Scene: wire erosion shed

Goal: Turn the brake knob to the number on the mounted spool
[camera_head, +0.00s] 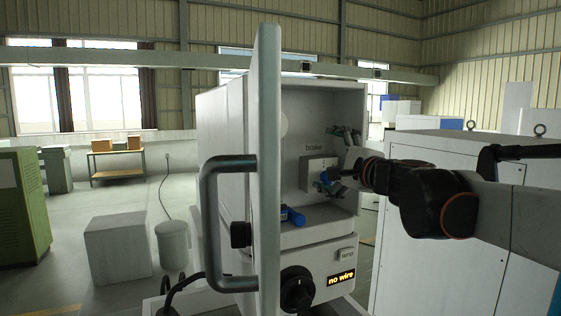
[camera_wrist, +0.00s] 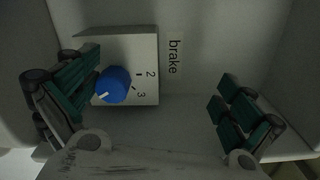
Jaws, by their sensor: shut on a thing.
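The blue brake knob (camera_wrist: 113,86) sits on a pale box (camera_wrist: 123,48) under the label "brake"; the numbers 2 and 3 show beside it. Its white mark faces lower left in the wrist view, away from both numbers. My gripper (camera_wrist: 156,98) stands around the knob with its green-padded fingers wide apart. The left finger is at the knob and seems to touch it; the right finger is clear of it. In the head view my gripper (camera_head: 338,160) is inside the cabinet at the knob (camera_head: 325,178). No number on a spool is readable.
A blue cylinder (camera_head: 292,215) lies on the cabinet floor. The open door (camera_head: 268,170) with its big handle hides the cabinet's left side and part of a pale disc (camera_head: 285,125). Below are a black knob (camera_head: 297,288), a "lamp" button (camera_head: 346,254) and a lit "no wire" display (camera_head: 341,278).

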